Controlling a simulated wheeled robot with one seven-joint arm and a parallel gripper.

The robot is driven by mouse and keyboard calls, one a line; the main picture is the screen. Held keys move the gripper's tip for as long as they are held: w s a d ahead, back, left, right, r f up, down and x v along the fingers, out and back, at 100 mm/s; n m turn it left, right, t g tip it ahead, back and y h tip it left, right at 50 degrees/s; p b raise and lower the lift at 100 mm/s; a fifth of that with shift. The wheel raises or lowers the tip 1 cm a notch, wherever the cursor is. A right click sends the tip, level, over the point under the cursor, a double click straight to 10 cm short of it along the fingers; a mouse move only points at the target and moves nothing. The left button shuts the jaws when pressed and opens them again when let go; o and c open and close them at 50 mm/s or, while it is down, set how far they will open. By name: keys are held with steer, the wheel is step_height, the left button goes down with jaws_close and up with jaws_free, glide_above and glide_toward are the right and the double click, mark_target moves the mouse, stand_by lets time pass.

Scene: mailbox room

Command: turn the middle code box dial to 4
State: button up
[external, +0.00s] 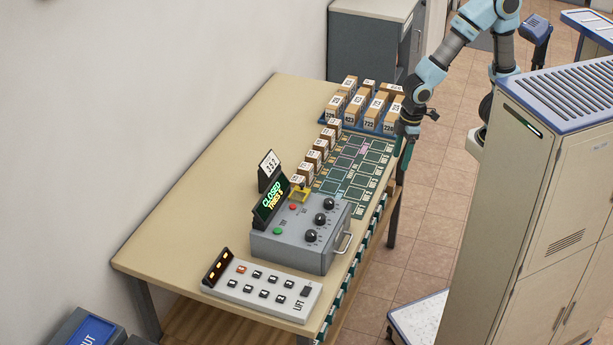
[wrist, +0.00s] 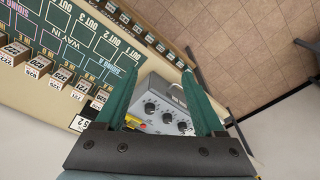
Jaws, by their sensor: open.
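The grey code box (external: 290,245) sits on the table, with three black dials in a row on its sloped top. The middle dial (external: 320,219) is between the other two; its pointer setting is too small to read. In the wrist view the box (wrist: 150,88) shows between my fingers, with the middle dial (wrist: 166,118) low between them. My gripper (external: 404,155) is open and empty, pointing down at the table's right edge, well beyond the box and apart from it. In the wrist view its green fingers (wrist: 160,75) are spread.
A display reading CLOSED, TRIES 3 (external: 271,200) and a number card (external: 269,171) stand behind the box. A lift button panel (external: 262,290) lies in front. A green marked board (external: 350,172), small numbered parcels (external: 314,157) and a blue parcel tray (external: 345,124) lie beyond.

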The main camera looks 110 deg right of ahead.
mark_target(320, 216)
steer(key=w+f+m+g+b, duration=0.15)
steer(key=w+m+b, duration=0.7)
steer(key=w, duration=1.75)
steer(key=shift+n, duration=0.75)
steer(key=f, duration=1.1)
steer(key=shift+w+a+f+p, duration=0.15)
steer(key=shift+w+f+p, duration=0.05)
steer(key=shift+p, duration=0.15)
jaws_close()
